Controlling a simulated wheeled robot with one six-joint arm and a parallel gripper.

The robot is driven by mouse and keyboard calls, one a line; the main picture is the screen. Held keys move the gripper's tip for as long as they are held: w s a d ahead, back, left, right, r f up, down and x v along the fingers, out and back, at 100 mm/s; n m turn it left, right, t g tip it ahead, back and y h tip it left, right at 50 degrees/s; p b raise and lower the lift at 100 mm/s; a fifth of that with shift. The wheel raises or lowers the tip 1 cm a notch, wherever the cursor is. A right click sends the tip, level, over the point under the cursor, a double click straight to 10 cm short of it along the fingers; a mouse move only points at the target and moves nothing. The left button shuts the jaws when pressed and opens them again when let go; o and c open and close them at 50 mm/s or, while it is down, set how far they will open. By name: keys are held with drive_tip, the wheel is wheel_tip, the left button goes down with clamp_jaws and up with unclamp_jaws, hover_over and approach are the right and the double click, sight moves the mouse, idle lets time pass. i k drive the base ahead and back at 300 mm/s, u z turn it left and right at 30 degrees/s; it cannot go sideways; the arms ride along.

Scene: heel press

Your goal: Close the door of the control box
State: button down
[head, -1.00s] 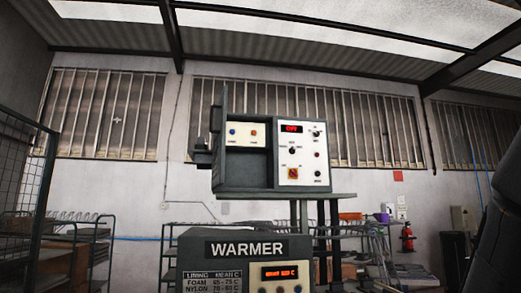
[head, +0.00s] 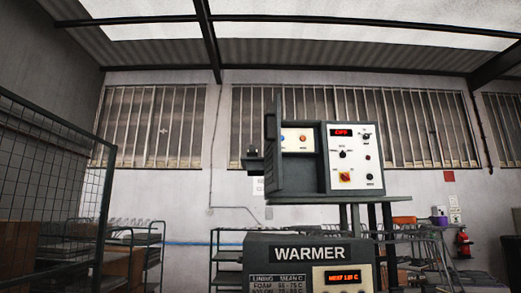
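The control box (head: 326,188) is a grey cabinet right of the middle in the head view, on a dark stand above the warmer. Its door (head: 277,135) stands open at the left side of the box and shows nearly edge-on as a narrow dark panel. A dark block (head: 253,161), perhaps its handle, sticks out to the left of the door. The open left compartment shows a pale panel (head: 297,140) with a blue and an orange-red button. The right half is a white panel (head: 355,157) with a lit red display and knobs. My gripper is not in view.
The warmer (head: 309,253), with a lit display, stands below the control box. A wire mesh cage (head: 60,165) is at the left. Shelf racks (head: 228,258) stand behind. A fire extinguisher (head: 463,243) is at the right.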

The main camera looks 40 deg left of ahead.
sight(272, 175)
drive_tip(key=k, duration=0.7)
drive_tip(key=u, duration=1.35)
drive_tip(key=i, duration=0.45)
drive_tip(key=z, duration=0.1)
drive_tip(key=k, duration=0.5)
drive_tip(key=u, duration=0.3)
drive_tip(key=i, duration=1.4)
drive_tip(key=z, duration=0.7)
